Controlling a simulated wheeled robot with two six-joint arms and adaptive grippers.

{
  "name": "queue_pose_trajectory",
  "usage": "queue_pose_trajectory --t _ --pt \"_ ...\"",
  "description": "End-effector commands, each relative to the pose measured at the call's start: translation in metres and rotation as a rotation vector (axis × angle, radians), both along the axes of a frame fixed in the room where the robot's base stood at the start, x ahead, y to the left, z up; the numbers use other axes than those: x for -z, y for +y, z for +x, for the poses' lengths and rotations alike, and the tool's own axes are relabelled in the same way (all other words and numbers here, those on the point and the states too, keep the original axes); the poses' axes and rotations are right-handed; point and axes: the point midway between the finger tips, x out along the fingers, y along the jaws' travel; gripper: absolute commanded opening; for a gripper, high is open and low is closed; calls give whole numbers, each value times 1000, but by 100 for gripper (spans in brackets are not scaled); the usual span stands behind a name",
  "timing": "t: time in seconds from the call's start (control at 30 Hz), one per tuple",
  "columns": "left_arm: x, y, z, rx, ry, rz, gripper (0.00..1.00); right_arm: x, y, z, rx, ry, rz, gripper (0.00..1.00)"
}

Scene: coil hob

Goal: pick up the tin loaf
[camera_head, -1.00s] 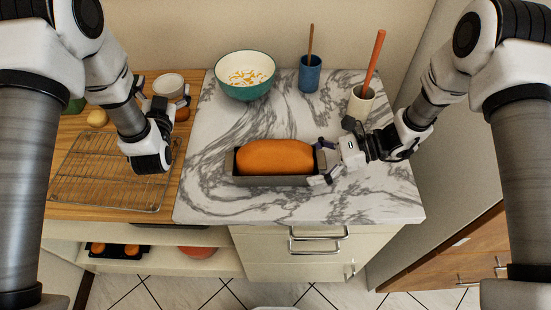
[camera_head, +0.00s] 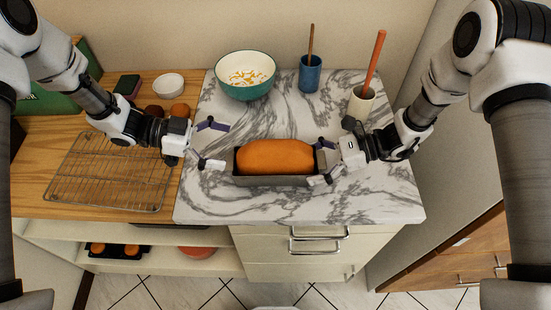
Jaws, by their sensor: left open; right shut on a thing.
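The tin loaf is an orange-brown loaf (camera_head: 275,156) sitting in a dark grey rectangular tin (camera_head: 272,181) on the marble counter. My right gripper (camera_head: 321,163) is shut on the right end of the tin, with its fingers on either side of the end wall area. My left gripper (camera_head: 218,145) is open and empty, just left of the tin's left end, its fingers spread and pointing toward it. It is apart from the tin. The tin looks level; I cannot tell whether it touches the counter all along.
A teal bowl (camera_head: 245,76), a blue cup (camera_head: 310,74) and a cream crock (camera_head: 361,103) with a red-handled tool stand behind. A wire rack (camera_head: 110,180) lies on the wooden surface at left. Marble in front of the tin is clear.

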Motion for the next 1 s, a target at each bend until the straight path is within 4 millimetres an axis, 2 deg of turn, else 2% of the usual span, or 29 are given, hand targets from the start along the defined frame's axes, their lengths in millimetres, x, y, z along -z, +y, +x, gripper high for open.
queue_pose_trajectory --t 0.1,0.37,0.53,0.63,0.8,0.87,1.0 --pt "9 -26 -2 5 3 3 97 0 0 0 0 1 -1 50" --pt "19 -60 -2 3 1 1 97 1 0 0 0 1 -1 50" --pt "27 -89 -4 3 -1 1 97 1 0 0 -1 1 -1 50" --pt "29 -97 -4 0 -1 -1 97 1 0 0 -1 1 -1 50" --pt "29 -97 -3 -2 -2 -2 97 1 0 0 0 2 -1 50" --pt "29 -97 -3 -2 -2 -2 80 1 0 0 0 2 -1 50" --pt "29 -96 -3 -2 -2 -1 30 1 0 -1 0 2 -1 50"
